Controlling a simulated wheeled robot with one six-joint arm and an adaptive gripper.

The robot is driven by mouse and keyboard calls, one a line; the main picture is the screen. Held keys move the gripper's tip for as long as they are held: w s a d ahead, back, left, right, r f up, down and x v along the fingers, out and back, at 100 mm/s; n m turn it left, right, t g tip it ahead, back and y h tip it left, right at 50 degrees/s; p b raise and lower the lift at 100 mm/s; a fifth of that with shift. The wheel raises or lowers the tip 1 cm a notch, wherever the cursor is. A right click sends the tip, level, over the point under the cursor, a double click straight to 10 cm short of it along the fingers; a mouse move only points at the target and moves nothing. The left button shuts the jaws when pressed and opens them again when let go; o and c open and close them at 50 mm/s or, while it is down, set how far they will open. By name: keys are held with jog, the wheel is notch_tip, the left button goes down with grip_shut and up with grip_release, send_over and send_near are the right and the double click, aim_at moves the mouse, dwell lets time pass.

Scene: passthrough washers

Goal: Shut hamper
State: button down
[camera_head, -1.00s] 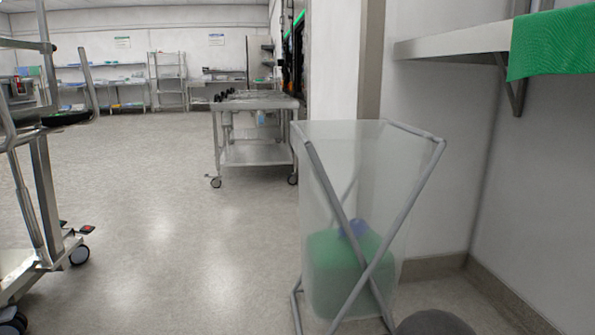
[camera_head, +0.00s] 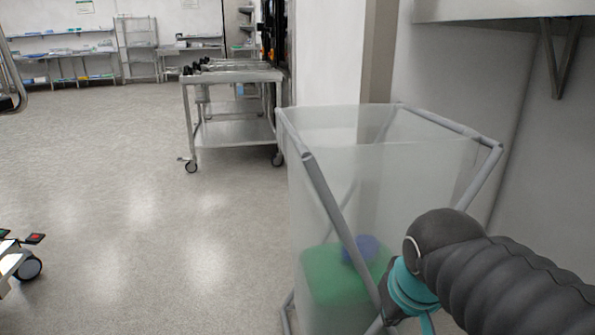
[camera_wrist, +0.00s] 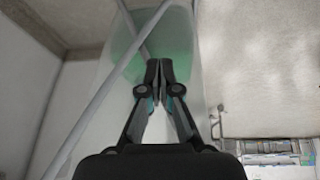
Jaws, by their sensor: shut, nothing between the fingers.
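The hamper (camera_head: 415,165) is a translucent bag on a crossed grey tube frame, at right of centre in the head view. Its top is open, with the side tubes spread apart. A green item and a blue item show through its lower part. My dark arm with a teal band reaches in front of its lower right side, and the fingers are not clear there. In the wrist view, my gripper (camera_wrist: 160,68) is shut and empty. The hamper's grey tube (camera_wrist: 103,98) and pale bag lie behind the fingers; I cannot tell whether they touch.
A wheeled steel table (camera_head: 235,76) stands beyond the hamper, to its left. A wall and a wall shelf (camera_head: 490,12) on a bracket are close on the right. A cart's wheel (camera_head: 28,267) shows at the lower left. The floor between is clear.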

jog(key=w+a+r+n+g+h+p, duration=0.1)
jog(key=w+a+r+n+p, duration=0.15)
jog(key=w+a, duration=0.55)
jog(key=w+a+r+n+p, duration=0.2)
jog(key=w+a+r, duration=0.2)
jog(key=a, duration=0.8)
jog(key=w+a+r+m+t+h, duration=0.1)
jog(key=w+a+r+m+h, duration=0.15)
jog(key=r, duration=0.35)
jog(key=w+a+r+m+t+h, duration=0.1)
jog(key=w+a+r+m, duration=0.1)
jog(key=w+a+r, duration=0.3)
jog(key=b, duration=0.1)
send_near(300, 192)
notch_tip(300, 192, down, 4)
jog(key=a, duration=0.2)
jog(key=shift+w+d+r, duration=0.1)
jog(key=shift+w+d, duration=0.2)
jog(key=shift+d, duration=0.35)
jog(key=shift+w+d+f, duration=0.1)
jog(key=shift+w+d, duration=0.2)
jog(key=shift+d, duration=0.3)
jog(key=shift+w+d+r, duration=0.1)
jog(key=shift+w+d, duration=0.2)
jog(key=shift+d, duration=0.35)
